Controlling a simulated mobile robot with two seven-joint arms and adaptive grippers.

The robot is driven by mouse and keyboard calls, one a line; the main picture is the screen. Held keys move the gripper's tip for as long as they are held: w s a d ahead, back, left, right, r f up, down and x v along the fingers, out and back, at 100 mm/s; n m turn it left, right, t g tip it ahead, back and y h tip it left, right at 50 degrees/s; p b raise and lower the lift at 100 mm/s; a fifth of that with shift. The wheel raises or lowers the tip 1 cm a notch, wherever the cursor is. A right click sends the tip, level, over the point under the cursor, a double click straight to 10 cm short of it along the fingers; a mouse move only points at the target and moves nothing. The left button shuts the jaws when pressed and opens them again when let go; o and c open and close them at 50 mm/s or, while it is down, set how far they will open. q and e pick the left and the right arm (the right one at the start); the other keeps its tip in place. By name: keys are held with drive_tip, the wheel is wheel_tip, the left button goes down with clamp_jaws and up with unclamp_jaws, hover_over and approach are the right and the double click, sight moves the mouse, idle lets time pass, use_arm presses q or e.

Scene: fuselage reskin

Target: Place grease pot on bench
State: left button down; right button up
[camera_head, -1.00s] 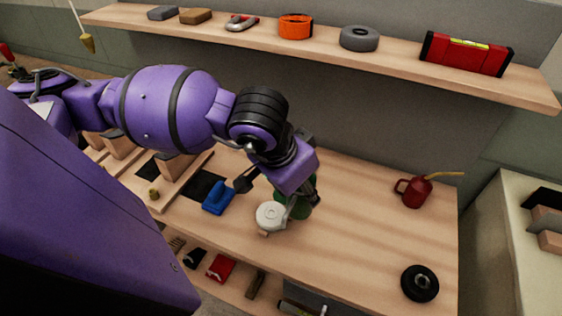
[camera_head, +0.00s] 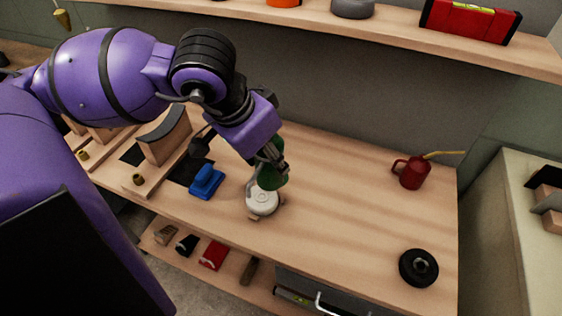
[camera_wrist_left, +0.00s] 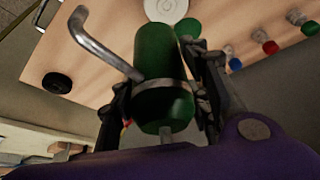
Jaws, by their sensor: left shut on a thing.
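My left gripper (camera_wrist_left: 160,105) is shut on a dark green cylinder with a metal band and a bent metal tube. I take this for the grease pot (camera_wrist_left: 160,60). In the head view, my left gripper (camera_head: 266,160) reaches down over the wooden bench (camera_head: 340,215), with the green pot (camera_head: 272,178) partly hidden by its fingers. The pot is just behind a round white-topped object (camera_head: 262,202) on the bench, which also shows in the wrist view (camera_wrist_left: 166,9). Whether the pot touches the bench or that object is unclear. My right gripper is out of view.
A blue tool (camera_head: 207,181) lies left of the white object. A red oil can (camera_head: 413,172) and a black wheel-like disc (camera_head: 418,267) stand at the right. A wooden shelf (camera_head: 390,30) runs above the bench. The bench between gripper and oil can is clear.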

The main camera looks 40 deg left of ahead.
use_arm(q)
drive_tip(key=w+a+f+b, duration=0.1)
drive_tip(key=w+f+b, duration=0.1)
drive_tip(key=f, duration=0.1)
drive_tip(key=w+a+f+b, duration=0.2)
drive_tip(key=w+f, duration=0.1)
drive_tip(key=f, duration=0.1)
drive_tip(key=w+a+f+b, duration=0.1)
drive_tip(key=w+f, duration=0.2)
drive_tip(key=f, duration=0.1)
drive_tip(key=shift+w+a+b, duration=0.25)
drive_tip(key=shift+a+b, duration=0.15)
drive_tip(key=shift+r, duration=0.1)
drive_tip(key=shift+f, duration=0.25)
drive_tip(key=c, duration=1)
unclamp_jaws()
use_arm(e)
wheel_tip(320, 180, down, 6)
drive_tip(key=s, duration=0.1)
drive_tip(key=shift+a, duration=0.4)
use_arm(q)
drive_tip(key=shift+r, duration=0.1)
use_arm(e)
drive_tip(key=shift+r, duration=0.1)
